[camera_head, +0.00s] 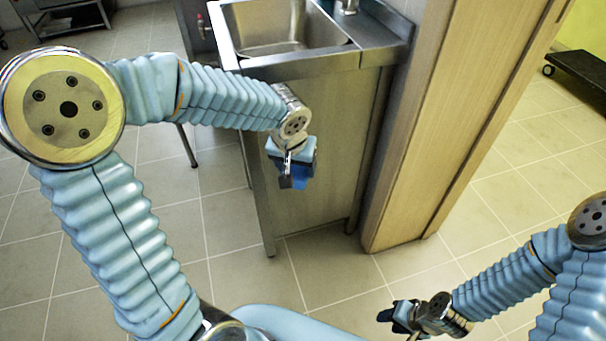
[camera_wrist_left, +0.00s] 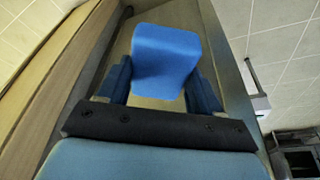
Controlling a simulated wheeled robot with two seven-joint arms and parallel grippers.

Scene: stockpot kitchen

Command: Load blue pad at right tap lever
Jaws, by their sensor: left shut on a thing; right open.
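My left gripper (camera_head: 287,178) is shut on a blue pad (camera_head: 301,183) in front of the sink cabinet, below the counter edge. In the left wrist view the blue pad (camera_wrist_left: 166,55) sits between the two dark blue fingers of my left gripper (camera_wrist_left: 160,88), with its broad face toward the camera. My right gripper (camera_head: 398,317) is open and low at the bottom right, apart from the furniture. A metal tap base (camera_head: 347,5) shows at the top edge behind the sink; I cannot make out a right tap lever.
The steel sink (camera_head: 270,28) and its counter (camera_head: 383,35) stand above the cabinet panel (camera_head: 325,150). A tall wooden door frame (camera_head: 440,120) rises right of the cabinet. A small red fitting (camera_head: 200,20) shows left of the sink. Tiled floor (camera_head: 230,235) is clear in front.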

